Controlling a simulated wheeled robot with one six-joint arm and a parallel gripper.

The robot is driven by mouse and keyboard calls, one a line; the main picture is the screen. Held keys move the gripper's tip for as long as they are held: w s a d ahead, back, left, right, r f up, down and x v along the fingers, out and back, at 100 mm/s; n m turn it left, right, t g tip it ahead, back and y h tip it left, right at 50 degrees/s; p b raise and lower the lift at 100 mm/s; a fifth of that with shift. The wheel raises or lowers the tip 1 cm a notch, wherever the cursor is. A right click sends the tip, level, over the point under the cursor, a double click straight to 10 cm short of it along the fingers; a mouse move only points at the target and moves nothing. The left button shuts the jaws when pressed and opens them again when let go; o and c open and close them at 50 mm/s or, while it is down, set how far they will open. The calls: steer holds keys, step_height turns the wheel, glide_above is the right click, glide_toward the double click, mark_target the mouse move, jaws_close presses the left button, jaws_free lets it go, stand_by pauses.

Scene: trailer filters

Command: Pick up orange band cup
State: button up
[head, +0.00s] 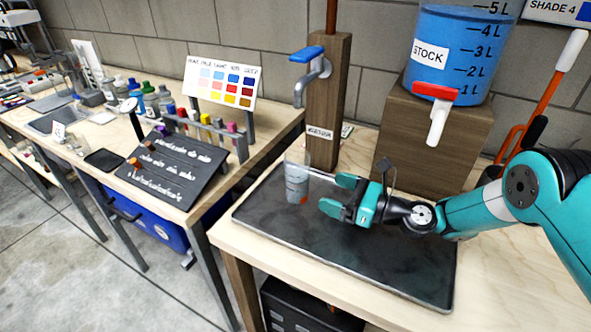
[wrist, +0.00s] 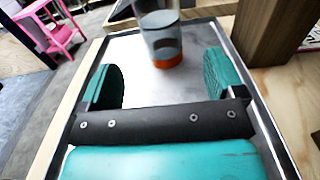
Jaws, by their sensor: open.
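The orange band cup (head: 297,182) is a clear cup with greyish contents and an orange band near its base. It stands upright on the dark tray (head: 370,262), near the tray's back left part. In the wrist view the cup (wrist: 160,38) is ahead of the fingers, near the middle, its top cut off by the frame edge. My gripper (head: 327,194) is open, with its two teal fingers pointing at the cup. In the wrist view my gripper (wrist: 163,80) has nothing between its fingers. The cup appears to lie just beyond the fingertips.
A wooden post (head: 328,105) with a blue-handled tap stands behind the cup. A blue stock container (head: 458,55) with a red-handled tap sits on a wooden block (head: 420,150) at the back. A side table with a dark sloped board (head: 172,168) is at left. The tray's front is clear.

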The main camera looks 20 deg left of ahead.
mark_target(302, 170)
steer(key=a+b, duration=0.1)
steer(key=a, duration=0.2)
steer(key=a+b, duration=0.1)
steer(key=a, duration=0.2)
steer(key=a+b, duration=0.1)
steer(key=a, duration=0.2)
steer(key=shift+w+f, duration=0.2)
steer(key=shift+w, duration=0.2)
steer(key=shift+a+r, duration=0.1)
steer(key=c, duration=1.2)
steer(key=shift+o, duration=0.2)
steer(key=shift+r, duration=0.15)
steer(key=shift+r, duration=1.45)
steer(key=shift+d+r, duration=0.15)
steer(key=shift+d, duration=0.05)
steer(key=d+b, duration=0.1)
steer(key=d, duration=0.9)
steer(key=s+d+b, duration=0.1)
steer(key=d, duration=0.4)
steer(key=shift+f+b, duration=0.25)
steer(key=shift+b, duration=0.05)
steer(key=shift+d+b, duration=0.35)
steer(key=shift+b, duration=0.7)
steer(key=b, duration=0.1)
steer(key=d+b, duration=0.1)
steer(key=b, duration=0.1)
steer(key=shift+s+d+r, duration=0.15)
steer(key=shift+d, duration=0.1)
